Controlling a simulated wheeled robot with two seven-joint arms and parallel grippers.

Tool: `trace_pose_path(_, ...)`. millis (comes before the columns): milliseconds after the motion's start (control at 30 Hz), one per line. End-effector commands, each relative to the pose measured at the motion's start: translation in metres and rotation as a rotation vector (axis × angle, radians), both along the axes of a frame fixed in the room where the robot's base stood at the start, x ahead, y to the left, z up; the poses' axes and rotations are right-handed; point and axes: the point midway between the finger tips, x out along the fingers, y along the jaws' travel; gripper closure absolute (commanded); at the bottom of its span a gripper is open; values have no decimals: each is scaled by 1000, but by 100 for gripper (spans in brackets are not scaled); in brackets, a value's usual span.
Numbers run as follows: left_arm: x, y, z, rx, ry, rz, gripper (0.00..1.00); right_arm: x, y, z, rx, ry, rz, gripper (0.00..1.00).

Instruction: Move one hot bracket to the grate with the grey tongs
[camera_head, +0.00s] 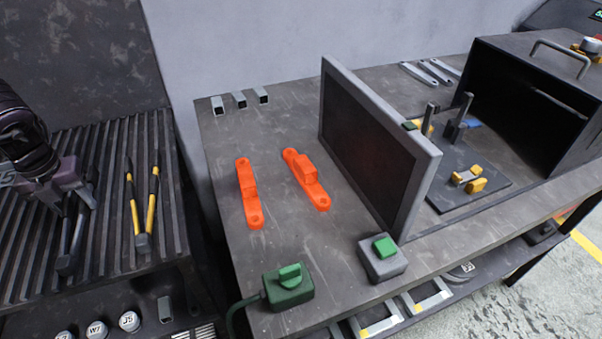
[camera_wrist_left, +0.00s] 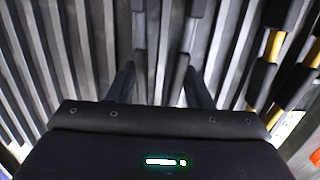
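Two orange-hot brackets lie on the dark workbench, the left bracket (camera_head: 249,193) and the right bracket (camera_head: 306,179). The ribbed metal grate (camera_head: 105,258) is at the left. Dark grey tongs (camera_head: 68,243) lie on it, partly hidden by my left gripper (camera_head: 78,194). In the left wrist view my left gripper (camera_wrist_left: 158,76) has its fingers apart over the grey tongs (camera_wrist_left: 139,28), whose two arms run up the picture. I cannot tell whether the fingers touch them. My right gripper is in neither view.
Yellow-and-black tongs (camera_head: 143,205) lie on the grate right of the grey ones. The workbench (camera_head: 225,133) carries an upright dark-faced panel (camera_head: 433,180), a green switch box (camera_head: 288,287), a grey box with a green button (camera_head: 382,261), and several small metal tubes at the back.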

Motion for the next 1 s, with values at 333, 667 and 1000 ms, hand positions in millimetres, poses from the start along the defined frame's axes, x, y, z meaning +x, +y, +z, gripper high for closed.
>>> trace_pose_path(333, 1, 0, 19, 1, -2, 0, 57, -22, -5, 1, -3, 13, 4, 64)
trace_pose_path(667, 0, 0, 64, 2, -2, 0, 57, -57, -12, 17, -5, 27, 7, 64)
trace_pose_path(1000, 0, 0, 113, 1, -2, -1, 57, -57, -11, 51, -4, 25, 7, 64)
